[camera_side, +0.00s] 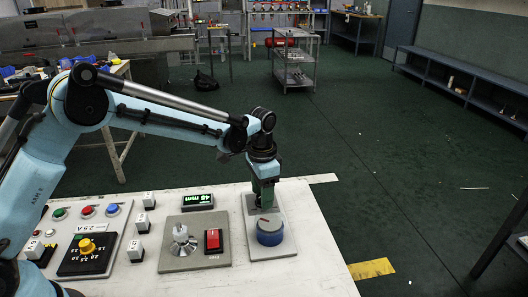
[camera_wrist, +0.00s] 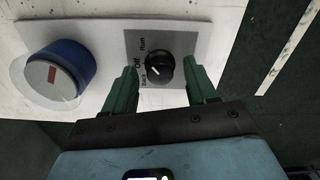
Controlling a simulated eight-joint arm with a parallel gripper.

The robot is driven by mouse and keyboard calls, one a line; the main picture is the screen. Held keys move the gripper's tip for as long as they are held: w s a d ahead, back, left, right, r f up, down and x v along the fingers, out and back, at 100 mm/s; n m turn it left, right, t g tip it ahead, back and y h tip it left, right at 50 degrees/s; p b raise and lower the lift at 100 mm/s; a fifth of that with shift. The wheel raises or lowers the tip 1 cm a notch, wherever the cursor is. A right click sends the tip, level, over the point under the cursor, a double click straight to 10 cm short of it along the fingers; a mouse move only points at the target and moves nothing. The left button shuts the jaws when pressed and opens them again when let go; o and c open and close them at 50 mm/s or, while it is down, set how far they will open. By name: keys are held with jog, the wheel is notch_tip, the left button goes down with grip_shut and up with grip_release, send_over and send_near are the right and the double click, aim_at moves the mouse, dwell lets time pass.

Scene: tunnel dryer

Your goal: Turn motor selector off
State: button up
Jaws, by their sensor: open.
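The motor selector is a black round knob (camera_wrist: 158,70) on a grey plate marked Run, Off and Back in the wrist view. Its white mark appears to point down-left, towards Back. My gripper (camera_wrist: 163,78) is open, with one green finger on each side of the knob and visible gaps between them. In the side view my gripper (camera_side: 264,203) points down over the far part of the grey panel, and the knob is hidden there.
A blue round knob (camera_side: 270,233) with a red mark sits close beside the selector. The table's right side is clear.

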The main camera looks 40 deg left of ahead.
jog(key=c, duration=1.1)
jog(key=shift+o, duration=0.2)
jog(key=shift+n, duration=0.4)
jog(key=n, duration=0.4)
jog(key=shift+n, duration=2.5)
jog(key=o, duration=1.1)
jog(key=shift+c, duration=0.2)
